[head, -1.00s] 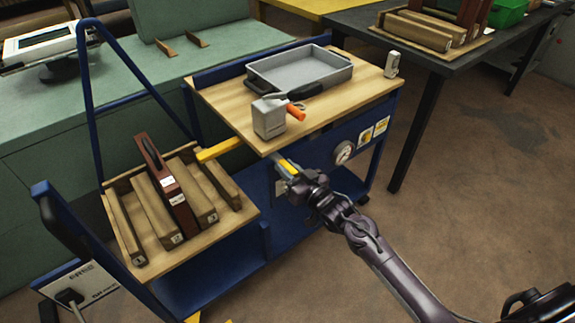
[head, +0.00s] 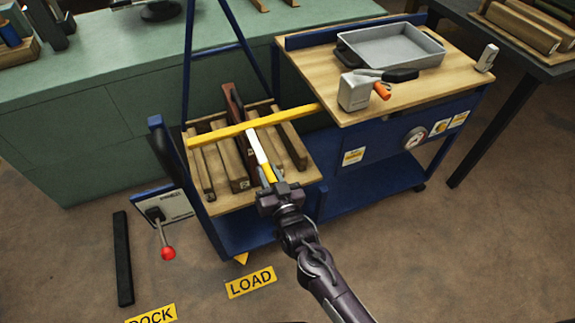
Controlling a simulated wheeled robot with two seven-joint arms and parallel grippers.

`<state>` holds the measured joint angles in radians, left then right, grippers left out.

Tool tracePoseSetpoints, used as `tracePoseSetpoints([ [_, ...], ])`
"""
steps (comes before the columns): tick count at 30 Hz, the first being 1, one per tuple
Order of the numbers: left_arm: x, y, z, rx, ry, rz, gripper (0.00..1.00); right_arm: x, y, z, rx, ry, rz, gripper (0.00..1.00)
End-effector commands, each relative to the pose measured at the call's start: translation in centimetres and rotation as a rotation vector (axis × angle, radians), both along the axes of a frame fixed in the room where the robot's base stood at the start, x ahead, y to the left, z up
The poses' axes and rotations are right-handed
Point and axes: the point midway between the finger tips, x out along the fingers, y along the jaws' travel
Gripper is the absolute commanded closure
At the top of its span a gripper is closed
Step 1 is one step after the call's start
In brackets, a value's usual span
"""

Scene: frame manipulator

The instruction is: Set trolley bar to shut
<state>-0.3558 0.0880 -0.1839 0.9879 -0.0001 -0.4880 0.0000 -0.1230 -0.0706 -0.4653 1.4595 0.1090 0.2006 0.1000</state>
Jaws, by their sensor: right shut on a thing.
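My right gripper (head: 267,184) is shut on the near end of this piece, in front of the shelf. The fingertips are hard to make out. My left gripper is not in view.
A grey tray (head: 392,46) and a grey box (head: 355,92) sit on the top. A red-knobbed lever (head: 167,252) stands left of the trolley.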

Motion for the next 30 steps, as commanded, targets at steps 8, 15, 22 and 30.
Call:
tracePoseSetpoints([
  [8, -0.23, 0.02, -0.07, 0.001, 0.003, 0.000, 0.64, -0.33, 1.13, 0.19, 0.003, -0.005, 0.002, 1.00],
  [15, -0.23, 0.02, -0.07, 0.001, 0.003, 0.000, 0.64, -0.38, 1.26, 0.18, 0.004, -0.004, 0.004, 1.00],
  [22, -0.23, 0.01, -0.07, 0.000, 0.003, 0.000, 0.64, -0.36, 1.14, 0.11, 0.003, -0.003, 0.002, 0.55],
  [30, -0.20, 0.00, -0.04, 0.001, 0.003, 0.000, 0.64, -0.56, 0.91, 0.01, 0.000, -0.001, 0.001, 0.55],
])
